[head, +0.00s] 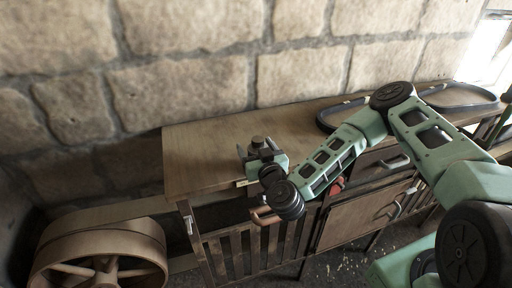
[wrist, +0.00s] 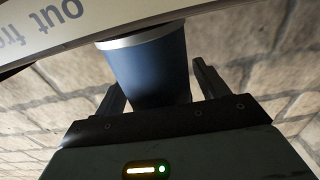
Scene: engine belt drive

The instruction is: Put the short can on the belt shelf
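My gripper (head: 258,153) is above the left part of the wooden bench top, reaching toward the back wall. A small dark can-like piece (head: 257,142) with a brownish top shows between its fingers in the head view. In the wrist view a blue can (wrist: 150,68) with a silver rim lies between the two dark fingers of my gripper (wrist: 160,88). The left finger is close against the can; a narrow gap seems to show at the right finger. Whether both fingers press on it is unclear. The can's near end is hidden by the gripper body.
The wooden bench top (head: 200,160) is bare at the left. A dark belt loop (head: 460,96) lies on it at the right. A large wheel with a belt (head: 100,260) stands at lower left. A stone wall (head: 180,85) is behind. A pale lettered strip (wrist: 60,25) crosses the wrist view.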

